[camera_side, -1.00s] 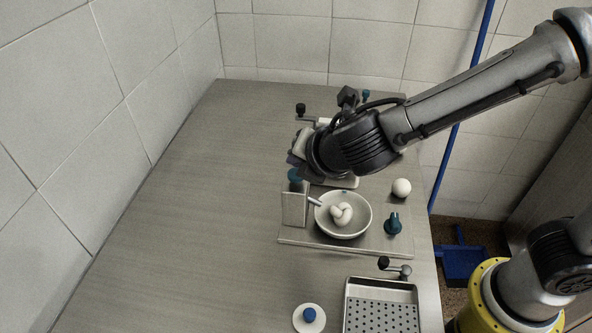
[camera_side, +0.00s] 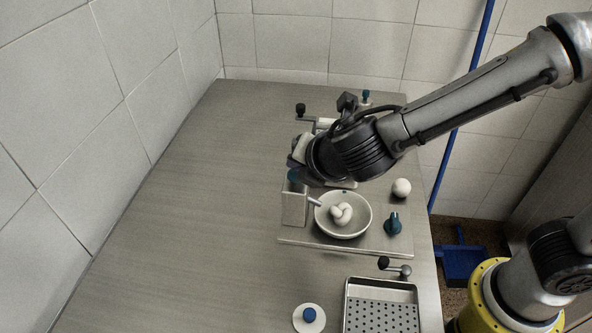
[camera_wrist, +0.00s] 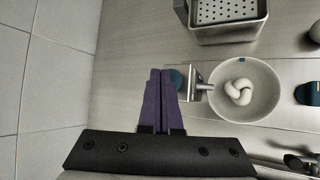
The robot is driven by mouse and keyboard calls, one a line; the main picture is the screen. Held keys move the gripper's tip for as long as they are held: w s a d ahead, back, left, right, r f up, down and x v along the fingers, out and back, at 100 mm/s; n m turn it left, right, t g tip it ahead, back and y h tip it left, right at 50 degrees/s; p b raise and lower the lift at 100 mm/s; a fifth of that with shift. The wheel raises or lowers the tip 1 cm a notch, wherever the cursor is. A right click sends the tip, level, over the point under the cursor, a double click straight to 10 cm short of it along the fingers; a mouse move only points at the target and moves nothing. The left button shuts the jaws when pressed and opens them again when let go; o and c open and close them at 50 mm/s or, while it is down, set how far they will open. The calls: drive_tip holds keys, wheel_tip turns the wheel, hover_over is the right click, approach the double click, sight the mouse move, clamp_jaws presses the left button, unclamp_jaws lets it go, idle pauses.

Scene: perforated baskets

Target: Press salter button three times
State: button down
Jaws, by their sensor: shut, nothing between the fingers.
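The salter is a small upright metal box (camera_side: 294,209) with a round teal button (camera_side: 293,176) on top, standing left of the white bowl (camera_side: 330,229). A spout reaches from it over the bowl, which holds a white knotted piece (camera_side: 341,213). In the wrist view the teal button (camera_wrist: 176,79) shows just right of the fingertips. My gripper (camera_wrist: 160,73) has its purple fingers together and empty. In the side view my gripper (camera_side: 294,162) is right by the button, partly covering it. I cannot tell whether the fingertips touch it.
A metal tray carries the bowl, a white ball (camera_side: 401,188) and a teal knob (camera_side: 393,223). A perforated basket (camera_side: 382,313) with a crank (camera_side: 393,267) stands in front. A white disc with a blue knob (camera_side: 309,315) lies beside it. The left of the table is clear.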

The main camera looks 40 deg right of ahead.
drive_tip(key=shift+f, duration=0.65)
idle(0.7)
drive_tip(key=shift+r, duration=1.05)
drive_tip(key=shift+r, duration=0.1)
drive_tip(key=shift+r, duration=2.45)
idle(0.5)
wheel_tip(320, 180, up, 4)
drive_tip(key=shift+f, duration=0.1)
idle(0.4)
